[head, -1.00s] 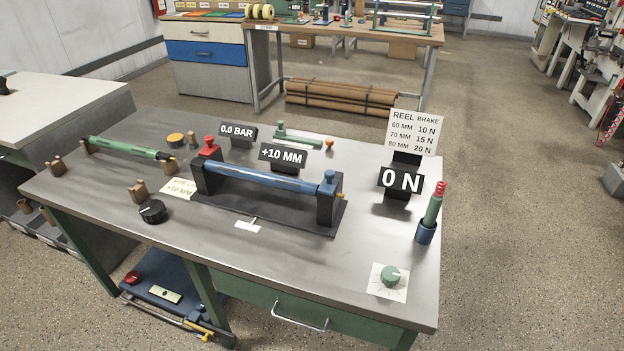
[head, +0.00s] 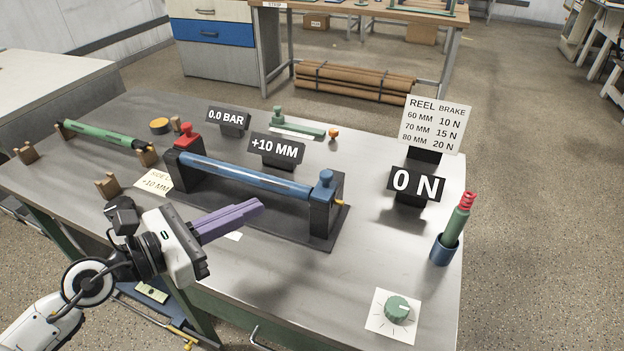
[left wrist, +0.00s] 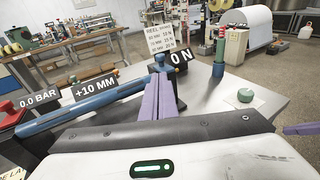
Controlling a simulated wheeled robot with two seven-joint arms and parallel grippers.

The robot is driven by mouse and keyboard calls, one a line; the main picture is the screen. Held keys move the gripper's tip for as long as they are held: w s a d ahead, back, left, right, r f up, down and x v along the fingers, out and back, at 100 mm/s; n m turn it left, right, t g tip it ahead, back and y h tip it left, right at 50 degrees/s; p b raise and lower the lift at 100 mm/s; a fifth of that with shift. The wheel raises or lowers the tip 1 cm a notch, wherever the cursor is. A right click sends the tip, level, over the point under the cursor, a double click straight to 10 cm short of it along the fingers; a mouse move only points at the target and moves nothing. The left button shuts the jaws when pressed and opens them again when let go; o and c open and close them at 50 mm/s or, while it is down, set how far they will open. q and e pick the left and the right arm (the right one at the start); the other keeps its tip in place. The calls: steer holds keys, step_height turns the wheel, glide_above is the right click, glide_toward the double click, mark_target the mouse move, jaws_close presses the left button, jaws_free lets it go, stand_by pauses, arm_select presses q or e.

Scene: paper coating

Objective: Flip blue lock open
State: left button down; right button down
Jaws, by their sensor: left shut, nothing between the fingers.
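The blue lock (head: 326,179) is a blue knob-like cap on the black right-hand post of the roll stand (head: 325,215). It also shows in the left wrist view (left wrist: 159,62), just beyond my fingertips. A blue shaft (head: 240,174) lies between the two posts, and a red lock (head: 187,138) tops the left post. My left gripper (head: 260,206) has purple fingers, is shut and empty, and hovers in front of the stand, left of the blue lock. In the left wrist view its fingers (left wrist: 160,90) point toward the blue lock, apart from it. My right gripper is not identifiable in the head view.
Signs reading 0.0 BAR (head: 228,119), +10 MM (head: 276,150) and 0 N (head: 415,184) stand behind and right of the stand. A blue cup (head: 443,250) holds a green and red rod. A green dial (head: 397,307) sits front right. The tabletop between stand and dial is clear.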

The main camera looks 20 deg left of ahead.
mark_target(321, 178)
arm_select(q)
steer(key=shift+s, duration=0.1)
arm_select(e)
steer(key=shift+s+f, duration=0.1)
steer(key=shift+s, duration=0.2)
